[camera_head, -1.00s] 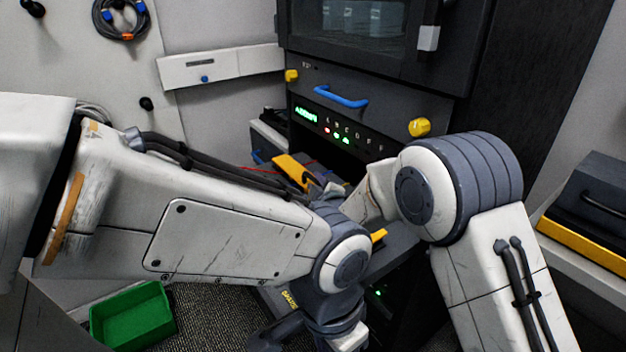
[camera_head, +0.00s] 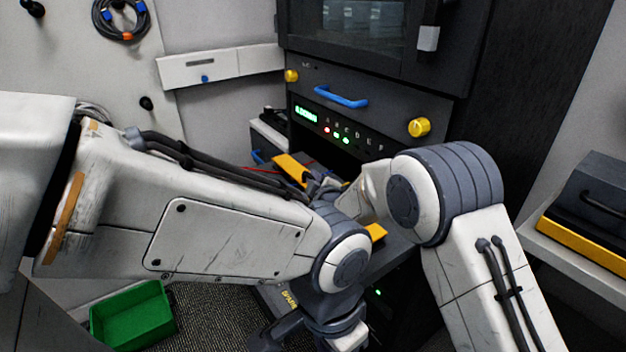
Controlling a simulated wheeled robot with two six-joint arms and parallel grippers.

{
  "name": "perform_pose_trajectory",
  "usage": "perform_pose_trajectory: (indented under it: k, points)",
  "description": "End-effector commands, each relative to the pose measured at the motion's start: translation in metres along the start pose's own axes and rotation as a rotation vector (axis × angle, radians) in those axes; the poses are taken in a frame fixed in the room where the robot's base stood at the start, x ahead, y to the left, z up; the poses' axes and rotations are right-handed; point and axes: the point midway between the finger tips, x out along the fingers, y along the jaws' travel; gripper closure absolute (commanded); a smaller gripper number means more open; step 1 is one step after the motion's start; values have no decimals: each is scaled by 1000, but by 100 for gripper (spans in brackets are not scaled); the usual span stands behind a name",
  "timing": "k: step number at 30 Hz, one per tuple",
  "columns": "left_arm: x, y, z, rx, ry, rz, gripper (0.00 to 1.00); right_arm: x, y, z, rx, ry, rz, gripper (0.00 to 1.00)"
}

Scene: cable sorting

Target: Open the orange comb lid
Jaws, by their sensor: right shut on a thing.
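The orange comb lid (camera_head: 288,167) shows as a yellow-orange strip below the lit panel. A second orange piece (camera_head: 377,232) shows to the right, past my arms; I cannot tell whether both belong to one lid. My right gripper (camera_head: 317,183) is at the near right end of the strip, shut on it, its fingertips largely hidden by my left forearm. How far the lid is raised is unclear. My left gripper (camera_head: 270,338) points down at the bottom of the view, mostly cut off, and its jaws cannot be read.
The dark rack has a lit panel (camera_head: 335,132), a blue handle (camera_head: 341,97) and yellow knobs (camera_head: 419,127). Thin red cables (camera_head: 262,170) run beside the lid. A green bin (camera_head: 133,318) stands on the floor at lower left. A dark case (camera_head: 594,200) sits on the right shelf.

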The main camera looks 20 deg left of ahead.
Motion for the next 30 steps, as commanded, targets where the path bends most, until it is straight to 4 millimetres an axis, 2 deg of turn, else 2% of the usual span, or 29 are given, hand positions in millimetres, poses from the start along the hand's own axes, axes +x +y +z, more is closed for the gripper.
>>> perform_pose_trajectory:
  k: [14, 24, 30]
  points:
    - [-13, 1, -1, 0, 0, 0, 50, 1, 21, 2, 263, -4, -112, 100]
    - [-48, 4, -3, 0, 0, 0, 50, 3, 34, 7, 462, -7, -200, 100]
    - [-60, 4, -3, 0, 0, 0, 50, 5, 35, 10, 527, -7, -227, 100]
